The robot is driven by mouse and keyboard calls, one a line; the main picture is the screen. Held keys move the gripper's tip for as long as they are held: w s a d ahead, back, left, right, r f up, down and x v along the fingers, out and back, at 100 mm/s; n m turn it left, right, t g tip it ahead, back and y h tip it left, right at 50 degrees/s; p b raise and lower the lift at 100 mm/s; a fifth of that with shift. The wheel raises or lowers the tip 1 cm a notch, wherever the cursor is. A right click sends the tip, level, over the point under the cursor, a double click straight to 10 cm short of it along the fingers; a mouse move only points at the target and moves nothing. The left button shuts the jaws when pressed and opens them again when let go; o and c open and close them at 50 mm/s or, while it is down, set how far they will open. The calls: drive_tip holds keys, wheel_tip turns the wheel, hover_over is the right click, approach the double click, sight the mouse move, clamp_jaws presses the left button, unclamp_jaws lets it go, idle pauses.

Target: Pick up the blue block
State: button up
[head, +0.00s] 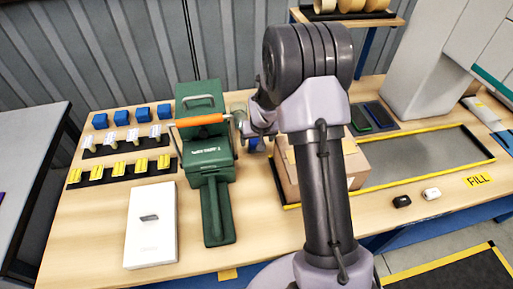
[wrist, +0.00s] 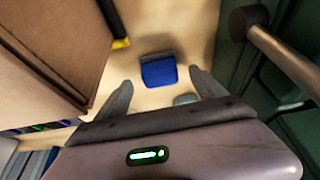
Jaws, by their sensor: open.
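A blue block (wrist: 158,74) with a dark strip along one edge is on the wooden table in the wrist view, ahead of and between my fingertips. My gripper (wrist: 162,90) is open, with one finger on each side of the view and nothing held. In the head view my gripper (head: 254,128) is in the gap between the green machine and the carton, and my arm partly hides it. A small blue patch, likely the same block (head: 256,145), shows just below it. Several other blue blocks (head: 121,117) stand in a row at the table's back left.
A cardboard carton (wrist: 50,45) stands close on the left in the wrist view. The green machine (head: 208,150) with an orange handle (head: 200,120) borders the gap. A white box (head: 150,225) lies at the front. A yellow-edged mat (head: 425,160) is on the right.

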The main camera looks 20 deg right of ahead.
sight(257, 140)
drive_tip(key=x, duration=0.3)
drive_tip(key=shift+s+r, duration=0.1)
drive_tip(key=shift+r, duration=0.15)
drive_tip(key=shift+c, duration=0.7)
drive_tip(key=c, duration=1.4)
wheel_tip(257, 140, up, 10)
drive_tip(key=p, duration=0.3)
